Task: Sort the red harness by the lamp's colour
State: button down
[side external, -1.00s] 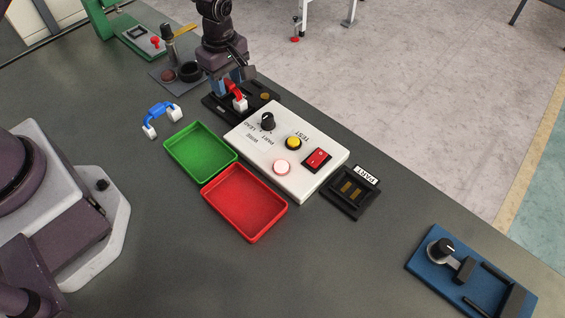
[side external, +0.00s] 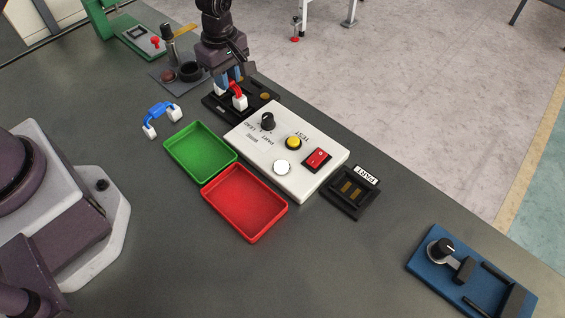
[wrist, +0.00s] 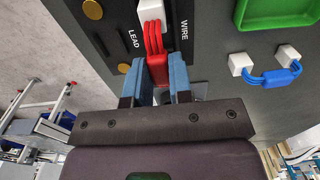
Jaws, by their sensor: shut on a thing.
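The red harness (side external: 235,86) is at the black LEAD/WIRE fixture (side external: 262,97), with a white connector toward the tester. My gripper (side external: 230,80) is shut on it from above. In the wrist view, the blue fingertips (wrist: 163,80) close on the red wires (wrist: 154,42), and a white connector (wrist: 150,12) shows beyond. I cannot tell whether the connectors touch the fixture. The lamp (side external: 282,167) on the white tester box (side external: 262,150) looks plain white. The green tray (side external: 200,152) and the red tray (side external: 245,203) are empty.
A blue harness (side external: 161,114) lies left of the fixture. The tester has a black knob (side external: 267,121), yellow button (side external: 293,143) and red switch (side external: 317,159). A PART fixture (side external: 352,190) is to its right. A blue fixture (side external: 470,275) sits far right. The front table is clear.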

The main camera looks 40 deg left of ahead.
jog(key=shift+r, duration=2.85)
jog(key=s+d+m, duration=0.1)
jog(key=s+d, duration=0.2)
jog(key=d, duration=0.3)
jog(key=s+d+r+m, duration=0.1)
jog(key=s+d, duration=0.1)
jog(key=d, duration=0.4)
jog(key=s+d+m, duration=0.1)
jog(key=s+d, duration=0.2)
jog(key=d, duration=0.3)
jog(key=s+d, duration=0.3)
jog(key=s, duration=0.4)
jog(key=shift+s+a+f+n, duration=0.1)
jog(key=shift+f+n, duration=0.65)
jog(key=shift+f, duration=0.8)
jog(key=shift+a+f+n, duration=0.1)
jog(key=shift+f+n, duration=0.65)
jog(key=shift+f, duration=0.75)
jog(key=shift+f, duration=0.95)
